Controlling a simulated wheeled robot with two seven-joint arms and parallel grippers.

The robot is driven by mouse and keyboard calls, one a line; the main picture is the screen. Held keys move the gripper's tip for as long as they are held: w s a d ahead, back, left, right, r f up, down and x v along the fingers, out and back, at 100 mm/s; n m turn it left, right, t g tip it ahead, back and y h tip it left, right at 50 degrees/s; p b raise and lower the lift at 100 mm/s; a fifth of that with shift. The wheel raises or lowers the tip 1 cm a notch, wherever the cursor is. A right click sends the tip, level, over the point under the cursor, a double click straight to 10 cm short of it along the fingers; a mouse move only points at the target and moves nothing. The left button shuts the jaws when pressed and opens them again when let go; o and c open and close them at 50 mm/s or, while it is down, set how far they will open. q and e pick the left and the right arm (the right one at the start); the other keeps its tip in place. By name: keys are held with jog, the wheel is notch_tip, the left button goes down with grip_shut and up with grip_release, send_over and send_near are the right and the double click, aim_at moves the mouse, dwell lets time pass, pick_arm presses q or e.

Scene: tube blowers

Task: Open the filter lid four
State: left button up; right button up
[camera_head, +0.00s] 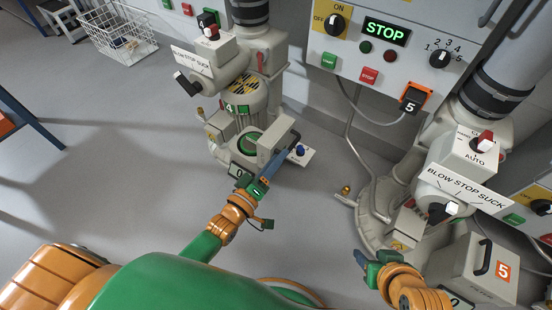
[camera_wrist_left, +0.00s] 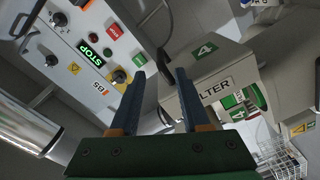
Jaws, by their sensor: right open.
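The filter box of blower four (camera_head: 247,158) has its lid (camera_head: 273,140) tilted up, with a green interior showing beside it. In the left wrist view the lid (camera_wrist_left: 201,98) carries a "FILTER" label, and green parts show to its right. My left gripper (camera_head: 291,143) is close against the lid's outer side, by its dark handle. Its two blue fingers (camera_wrist_left: 161,73) stand apart in the wrist view; I cannot tell whether the handle lies between them. My right gripper (camera_head: 362,258) is open and empty, low near blower five.
Blower five (camera_head: 383,190) stands at right, with its shut filter lid (camera_head: 478,272) at lower right. A control panel (camera_head: 385,62) reading STOP hangs behind. A wire basket (camera_head: 122,38) and blue-legged table (camera_head: 30,120) are at left.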

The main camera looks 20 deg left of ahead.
pick_arm(q)
jog(key=shift+s, duration=0.1)
jog(key=p+v, duration=0.3)
jog(key=v, duration=1)
jog(key=shift+s+a+p, duration=0.15)
jog(key=shift+s+p, duration=0.2)
dwell(0.4)
